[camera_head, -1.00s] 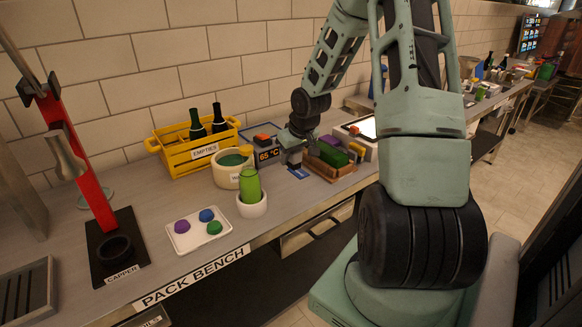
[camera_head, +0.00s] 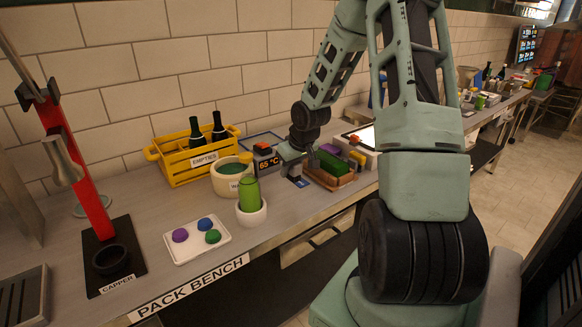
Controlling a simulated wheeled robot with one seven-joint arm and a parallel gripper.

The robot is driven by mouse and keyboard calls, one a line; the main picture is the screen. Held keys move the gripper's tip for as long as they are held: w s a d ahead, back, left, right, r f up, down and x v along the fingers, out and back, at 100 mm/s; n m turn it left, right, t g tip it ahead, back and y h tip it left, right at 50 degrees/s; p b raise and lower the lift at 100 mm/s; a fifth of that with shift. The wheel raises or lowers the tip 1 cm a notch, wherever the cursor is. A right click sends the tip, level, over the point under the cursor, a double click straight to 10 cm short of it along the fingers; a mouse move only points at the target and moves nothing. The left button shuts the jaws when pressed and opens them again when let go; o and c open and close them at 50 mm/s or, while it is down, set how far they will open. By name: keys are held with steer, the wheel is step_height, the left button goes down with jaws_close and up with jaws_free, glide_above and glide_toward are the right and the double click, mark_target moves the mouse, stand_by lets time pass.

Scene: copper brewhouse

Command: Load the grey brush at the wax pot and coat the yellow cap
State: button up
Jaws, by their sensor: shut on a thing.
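The wax pot (camera_head: 219,183) is a cream round pot holding green wax, beside the yellow crate. A green bottle (camera_head: 249,197) stands upright in a white cup (camera_head: 252,216) in front of it. The yellow cap (camera_head: 246,157) shows at the top of the bottle, against the pot's far rim. My gripper (camera_head: 293,169) points down to the right of the pot, beside the wooden tray. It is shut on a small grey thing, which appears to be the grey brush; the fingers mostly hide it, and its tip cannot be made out.
A wooden tray (camera_head: 330,184) with coloured blocks is right of my gripper. A 65 °C display (camera_head: 266,163) stands behind. The yellow crate (camera_head: 178,172) holds two dark bottles. A white tray (camera_head: 186,253) carries purple, blue and green caps. The red capper (camera_head: 92,190) stands left.

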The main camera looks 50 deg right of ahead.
steer(key=shift+f+b, duration=2.5)
steer(key=shift+f, duration=1.25)
steer(key=o, duration=1)
steer(key=shift+c, duration=0.2)
steer(key=shift+r+p, duration=0.25)
steer(key=shift+p, duration=0.15)
steer(key=c, duration=1.1)
steer(key=shift+c, duration=0.3)
step_height(320, 180, up, 8)
steer(key=p, duration=0.8)
